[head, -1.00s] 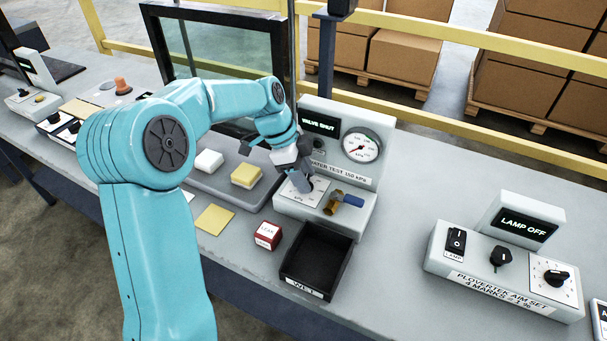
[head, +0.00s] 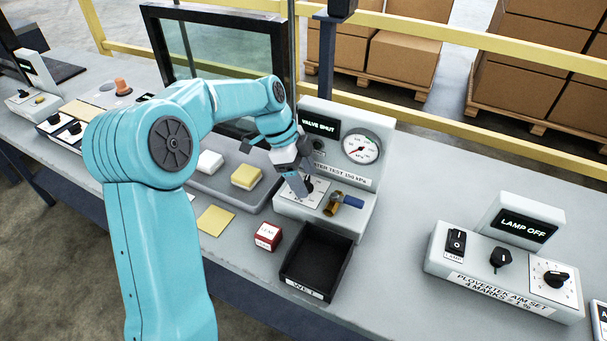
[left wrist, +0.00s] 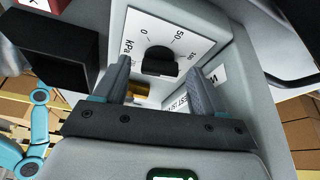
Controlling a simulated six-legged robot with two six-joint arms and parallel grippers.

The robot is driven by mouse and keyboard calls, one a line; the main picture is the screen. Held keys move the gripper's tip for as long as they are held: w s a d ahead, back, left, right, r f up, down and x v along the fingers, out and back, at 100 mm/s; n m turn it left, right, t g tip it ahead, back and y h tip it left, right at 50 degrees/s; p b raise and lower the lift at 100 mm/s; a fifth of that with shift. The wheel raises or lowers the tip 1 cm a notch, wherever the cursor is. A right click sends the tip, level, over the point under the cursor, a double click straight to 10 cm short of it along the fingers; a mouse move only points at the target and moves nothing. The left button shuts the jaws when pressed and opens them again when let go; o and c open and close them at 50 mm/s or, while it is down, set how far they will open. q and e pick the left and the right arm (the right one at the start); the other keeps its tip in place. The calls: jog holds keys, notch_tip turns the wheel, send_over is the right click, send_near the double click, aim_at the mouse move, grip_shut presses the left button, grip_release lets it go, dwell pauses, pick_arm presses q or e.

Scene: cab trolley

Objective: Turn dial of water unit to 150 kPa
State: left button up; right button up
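The water unit (head: 365,180) is a pale grey box with a lit display (head: 319,124) reading VALVE SHUT and a round gauge (head: 361,147), its needle at the lower left. Its black dial (head: 308,187) sits on a white plate; the dial also shows in the left wrist view (left wrist: 158,62), with 0, 50, 100 and kPa marks around it. Where the dial points is unclear. A brass valve with a blue handle (head: 350,201) is beside it. My left gripper (head: 296,184) is open, its fingers (left wrist: 160,88) apart on either side of the dial, no grip visible. My right gripper is not in view.
A black tray marked WET (head: 317,262) and a red-and-white block (head: 268,236) stand in front of the unit. A grey tray (head: 235,195) with white and yellow blocks is to the left. A lamp unit (head: 505,265) stands at right; bench between is clear.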

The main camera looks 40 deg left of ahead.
pick_arm(q)
jog(key=p+v, duration=0.2)
jog(key=v, duration=1.4)
jog(key=shift+p, duration=0.4)
jog(key=shift+a+r, duration=0.1)
jog(key=shift+r, duration=0.05)
